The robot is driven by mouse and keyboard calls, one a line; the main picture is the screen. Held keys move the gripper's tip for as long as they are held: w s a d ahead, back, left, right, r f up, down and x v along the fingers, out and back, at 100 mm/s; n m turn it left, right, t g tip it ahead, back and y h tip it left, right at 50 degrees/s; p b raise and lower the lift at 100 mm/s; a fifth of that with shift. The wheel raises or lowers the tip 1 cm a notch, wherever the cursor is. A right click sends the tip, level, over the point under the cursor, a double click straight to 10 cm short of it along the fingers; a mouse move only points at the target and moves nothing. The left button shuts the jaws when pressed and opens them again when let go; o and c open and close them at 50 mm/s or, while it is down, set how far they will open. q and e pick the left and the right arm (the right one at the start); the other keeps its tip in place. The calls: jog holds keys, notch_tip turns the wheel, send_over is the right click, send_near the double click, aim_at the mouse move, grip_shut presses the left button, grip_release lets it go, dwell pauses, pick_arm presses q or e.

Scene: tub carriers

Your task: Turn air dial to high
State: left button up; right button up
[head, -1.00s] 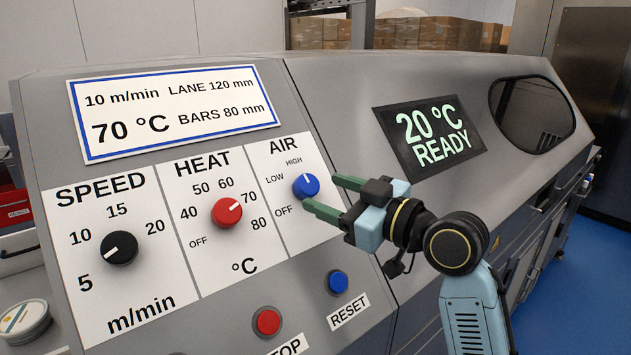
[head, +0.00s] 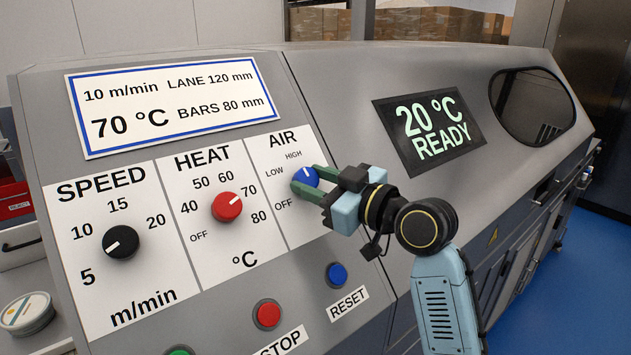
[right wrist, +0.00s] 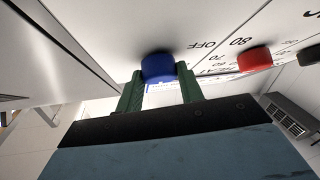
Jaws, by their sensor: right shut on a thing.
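The blue AIR dial (head: 305,180) sits on the white panel at the right of the three dials. Its white mark points up, roughly toward the HIGH label (head: 293,155); the fingers partly cover the dial. LOW and OFF labels are at its left. My right gripper (head: 307,181) is shut on the dial, with one green finger above and one below it. In the right wrist view the dial (right wrist: 158,68) sits between the fingertips (right wrist: 160,83). My left gripper is not in view.
The red HEAT dial (head: 227,206) points near 70 and the black SPEED dial (head: 120,243) points near 5. Red STOP (head: 267,314) and blue RESET (head: 337,274) buttons lie below my right gripper. A screen (head: 430,130) reads 20 °C READY.

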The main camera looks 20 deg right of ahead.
jog(key=shift+a+r+m+t+h+p, duration=0.15)
jog(key=shift+m+t+h+p, duration=0.45)
jog(key=shift+m+p, duration=0.55)
jog(key=shift+s+m+h+p, duration=0.1)
jog(key=shift+m+h+p, duration=0.5)
jog(key=shift+m, duration=0.15)
jog(key=o, duration=1)
jog(key=shift+f, duration=0.2)
jog(key=shift+p+v, duration=1.95)
jog(key=shift+v, duration=4.75)
